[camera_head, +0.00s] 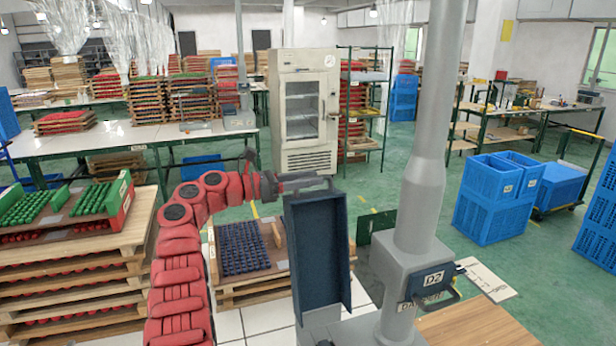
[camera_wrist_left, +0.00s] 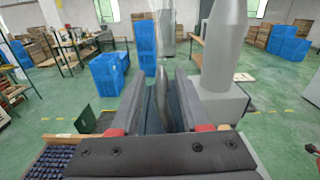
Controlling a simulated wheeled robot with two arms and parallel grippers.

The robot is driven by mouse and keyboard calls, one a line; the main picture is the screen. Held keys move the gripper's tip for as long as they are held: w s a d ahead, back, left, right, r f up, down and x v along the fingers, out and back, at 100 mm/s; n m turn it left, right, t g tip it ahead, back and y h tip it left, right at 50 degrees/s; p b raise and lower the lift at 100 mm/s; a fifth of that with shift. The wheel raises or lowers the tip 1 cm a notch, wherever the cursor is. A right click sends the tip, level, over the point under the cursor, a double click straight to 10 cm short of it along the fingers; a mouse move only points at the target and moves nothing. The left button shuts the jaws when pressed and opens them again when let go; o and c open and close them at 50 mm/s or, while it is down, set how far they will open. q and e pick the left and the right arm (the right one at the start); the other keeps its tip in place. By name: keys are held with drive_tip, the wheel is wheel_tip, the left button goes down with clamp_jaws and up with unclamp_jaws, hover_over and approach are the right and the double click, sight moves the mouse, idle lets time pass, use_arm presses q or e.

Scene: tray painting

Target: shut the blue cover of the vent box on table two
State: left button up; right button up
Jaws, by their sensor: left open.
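The blue cover (camera_head: 318,250) is a dark blue, trough-like panel standing raised, nearly upright, above a grey box (camera_head: 320,326) at the lower middle of the head view. The box is cut off by the frame's bottom edge. My left gripper (camera_head: 318,183), on the red arm, is at the cover's top edge. In the left wrist view the two fingers of my left gripper (camera_wrist_left: 160,95) are apart. The dark blue cover (camera_wrist_left: 154,118) shows between and below them; I cannot tell whether they touch it. My right gripper is not in view.
A grey column (camera_head: 425,150) with a block marked D2 stands just right of the cover. A tray of dark blue pieces (camera_head: 245,248) lies on pallets to the left. Stacked trays (camera_head: 75,275) stand further left. Blue crates (camera_head: 490,205) are at the right.

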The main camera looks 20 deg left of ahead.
use_arm(q)
clamp_jaws()
idle(1.4)
